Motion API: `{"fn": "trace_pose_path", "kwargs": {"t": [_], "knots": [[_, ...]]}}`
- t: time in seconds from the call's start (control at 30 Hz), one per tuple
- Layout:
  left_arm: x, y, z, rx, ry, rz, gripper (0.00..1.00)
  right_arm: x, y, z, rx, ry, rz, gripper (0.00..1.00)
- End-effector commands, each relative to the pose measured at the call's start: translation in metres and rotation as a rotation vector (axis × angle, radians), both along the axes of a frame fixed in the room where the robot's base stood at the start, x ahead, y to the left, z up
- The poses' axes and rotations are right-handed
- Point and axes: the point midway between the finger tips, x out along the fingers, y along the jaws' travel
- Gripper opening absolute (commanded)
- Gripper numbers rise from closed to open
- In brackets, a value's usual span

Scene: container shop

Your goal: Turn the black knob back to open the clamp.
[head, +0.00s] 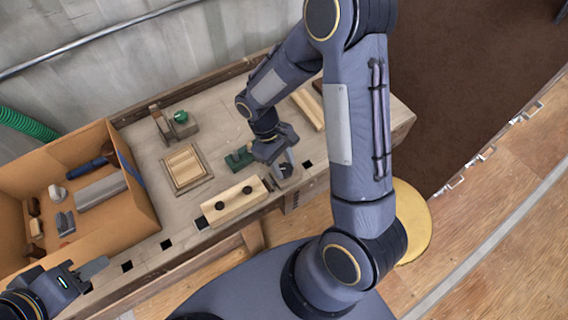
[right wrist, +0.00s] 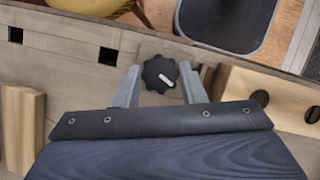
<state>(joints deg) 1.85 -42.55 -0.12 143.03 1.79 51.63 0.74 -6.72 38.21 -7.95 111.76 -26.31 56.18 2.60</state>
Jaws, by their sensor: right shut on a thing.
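The black knob (right wrist: 160,73) is round and lobed, with a white mark pointing to the lower right in the right wrist view. My right gripper (right wrist: 160,86) is shut on the knob, with one grey finger on each side of it. In the head view my right gripper (head: 284,164) is over the front edge of the workbench, and the clamp's body is largely hidden beneath it. A dark green block (head: 238,159) lies just left of the gripper. My left gripper (head: 91,277) is open and empty near the bench's front left corner.
A wooden block with two black holes (head: 234,201) lies left of my right gripper. A wooden frame (head: 185,167) and a wooden stand with a green knob (head: 179,121) are farther back. A cardboard box (head: 135,213) of tools stands at left.

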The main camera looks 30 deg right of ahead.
Motion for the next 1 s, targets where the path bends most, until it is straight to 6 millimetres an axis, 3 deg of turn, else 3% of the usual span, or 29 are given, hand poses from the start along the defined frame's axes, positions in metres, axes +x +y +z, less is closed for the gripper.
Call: {"fn": "trace_pose_path", "kwargs": {"t": [0.5, 1.0], "knots": [[0.0, 0.0, -0.011, 0.0, 0.0, 0.0, 0.36, -0.001, 0.002, 0.0, 0.0, 0.0, 0.369, 0.14], [0.0, 0.0, -0.013, 0.0, 0.0, 0.0, 0.36, -0.002, 0.002, 0.0, 0.0, -0.001, 0.455, 0.14]]}}
